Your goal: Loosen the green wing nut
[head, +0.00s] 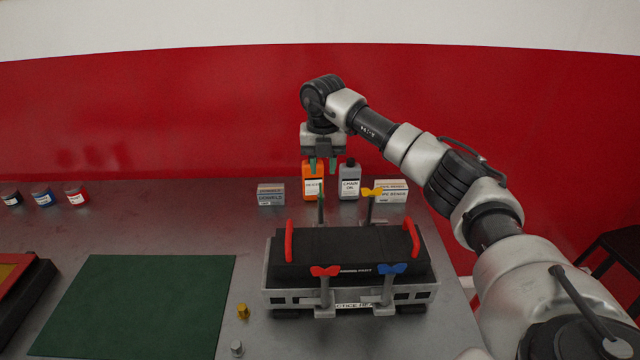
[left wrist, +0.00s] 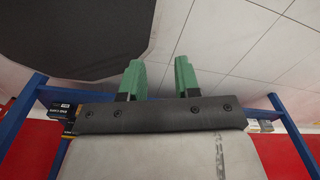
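The engine trainer is a black block (head: 350,247) in a grey metal frame (head: 350,298) on the bench. The green wing nut (head: 321,191) stands on a post at its back left and looks thin, seen nearly edge-on. A yellow wing nut (head: 372,192) is at the back right, a red one (head: 325,271) at the front left, a blue one (head: 392,268) at the front right. My right gripper (head: 323,165) points down above the green nut, its green fingertips apart and empty. My left gripper (left wrist: 159,78) shows only in the left wrist view, open and empty.
Behind the trainer stand an orange bottle (head: 313,182), a grey bottle (head: 349,182) and small boxes (head: 271,195). Red handles (head: 289,240) rise from the block. A green mat (head: 140,305) lies at left; small yellow (head: 243,311) and silver (head: 237,348) parts lie beside it.

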